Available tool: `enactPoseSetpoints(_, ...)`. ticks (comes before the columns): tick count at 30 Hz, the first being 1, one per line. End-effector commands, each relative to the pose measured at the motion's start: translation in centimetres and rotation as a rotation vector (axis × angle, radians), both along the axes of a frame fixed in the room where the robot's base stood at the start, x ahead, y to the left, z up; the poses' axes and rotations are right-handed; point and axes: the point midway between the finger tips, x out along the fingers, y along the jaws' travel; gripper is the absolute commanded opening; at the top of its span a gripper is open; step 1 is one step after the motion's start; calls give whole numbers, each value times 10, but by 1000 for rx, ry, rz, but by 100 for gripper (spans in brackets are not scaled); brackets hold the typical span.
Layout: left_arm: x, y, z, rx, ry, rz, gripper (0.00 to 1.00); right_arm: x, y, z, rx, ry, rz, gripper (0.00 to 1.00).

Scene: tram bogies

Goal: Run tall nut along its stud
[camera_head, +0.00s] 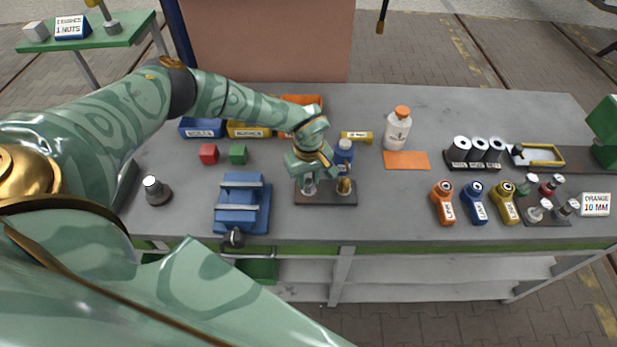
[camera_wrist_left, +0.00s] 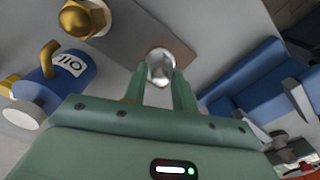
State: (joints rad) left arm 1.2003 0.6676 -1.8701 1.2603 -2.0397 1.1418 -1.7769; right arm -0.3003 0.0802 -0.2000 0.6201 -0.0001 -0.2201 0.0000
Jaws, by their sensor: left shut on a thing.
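A silver nut (camera_head: 309,187) stands at the left end of a dark brown plate (camera_head: 326,199) on the bench. In the left wrist view the silver nut (camera_wrist_left: 160,68) sits between my fingertips, over the same plate (camera_wrist_left: 185,50). My left gripper (camera_head: 309,180) reaches down from above and is shut on it. The nut looks upright; its stud is hidden. A brass nut (camera_head: 344,186) stands at the plate's right end, apart from the gripper, and shows large in the left wrist view (camera_wrist_left: 84,18). My right gripper is out of view.
A blue oil can (camera_head: 344,152) stands close behind the plate. A blue vise (camera_head: 242,205) is to its left.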

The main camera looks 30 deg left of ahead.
Motion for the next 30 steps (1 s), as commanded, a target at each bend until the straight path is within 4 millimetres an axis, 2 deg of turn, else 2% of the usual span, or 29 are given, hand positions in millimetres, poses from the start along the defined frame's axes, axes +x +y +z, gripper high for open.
enactPoseSetpoints(1,5,1,4,-1,-12,0,4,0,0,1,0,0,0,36)
enactPoseSetpoints(10,5,0,4,-1,-12,0,4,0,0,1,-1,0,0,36)
enactPoseSetpoints(11,5,0,4,-1,-11,0,35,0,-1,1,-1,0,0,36)
enactPoseSetpoints(12,4,0,4,-1,-10,0,46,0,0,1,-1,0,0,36)
enactPoseSetpoints(13,4,0,3,-2,-10,0,49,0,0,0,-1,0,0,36)
enactPoseSetpoints(23,2,0,5,-1,-4,0,49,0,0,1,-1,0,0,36)
enactPoseSetpoints(26,2,0,18,-1,-5,-1,49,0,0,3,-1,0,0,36)
enactPoseSetpoints(30,2,0,52,-2,-7,-1,49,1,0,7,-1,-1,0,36)
